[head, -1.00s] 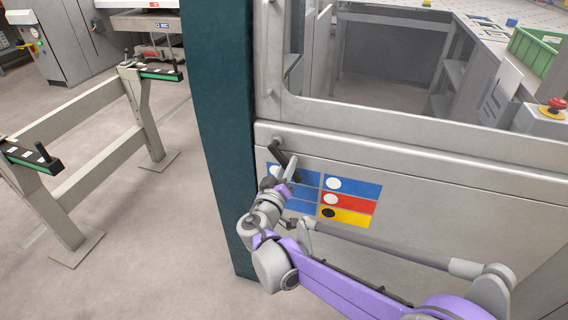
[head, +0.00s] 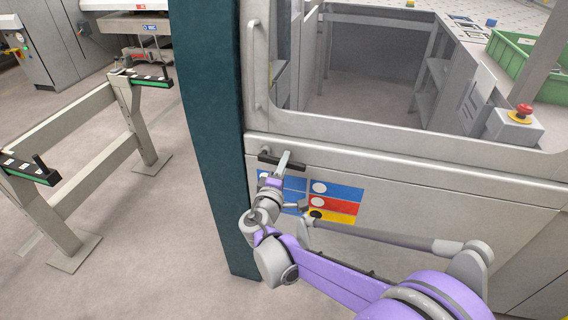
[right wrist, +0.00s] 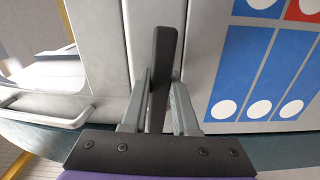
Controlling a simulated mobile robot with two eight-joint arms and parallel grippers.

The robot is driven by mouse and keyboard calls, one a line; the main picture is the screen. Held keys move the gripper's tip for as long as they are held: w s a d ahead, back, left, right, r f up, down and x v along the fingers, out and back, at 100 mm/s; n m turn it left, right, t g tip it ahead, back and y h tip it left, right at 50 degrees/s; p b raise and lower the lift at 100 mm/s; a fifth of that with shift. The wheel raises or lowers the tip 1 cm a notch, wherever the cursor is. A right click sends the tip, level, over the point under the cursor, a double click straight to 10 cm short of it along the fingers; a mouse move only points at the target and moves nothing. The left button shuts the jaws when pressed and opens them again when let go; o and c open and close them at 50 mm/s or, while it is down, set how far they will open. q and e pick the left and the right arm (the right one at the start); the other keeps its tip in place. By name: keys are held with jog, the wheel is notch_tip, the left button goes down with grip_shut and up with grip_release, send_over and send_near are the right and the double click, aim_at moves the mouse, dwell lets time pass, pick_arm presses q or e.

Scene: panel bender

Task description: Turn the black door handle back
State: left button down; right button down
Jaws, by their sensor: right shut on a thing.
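The black door handle (head: 294,165) sits on the grey door panel (head: 420,172), just under the window. In the head view it lies nearly level, dipping slightly to the right. My right gripper (head: 281,162) is on the handle, reaching up from below. In the right wrist view the handle (right wrist: 164,50) stands between the two fingers of the right gripper (right wrist: 158,102), which are shut on it. Its far end sticks out past the fingertips. My left gripper is not in view.
Blue, red and yellow labels (head: 337,189) are on the panel beside my right arm. A dark green column (head: 212,140) stands close on the left. An emergency stop button (head: 521,114) is at the right. A grey stand (head: 80,130) stands on otherwise open floor.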

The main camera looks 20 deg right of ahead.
jog(key=shift+r+n, duration=0.25)
jog(key=shift+n, duration=0.25)
jog(key=c, duration=0.7)
grip_release()
jog(key=p+v, duration=0.1)
jog(key=v, duration=0.9)
jog(key=shift+s+a, duration=0.25)
jog(key=shift+s, duration=0.1)
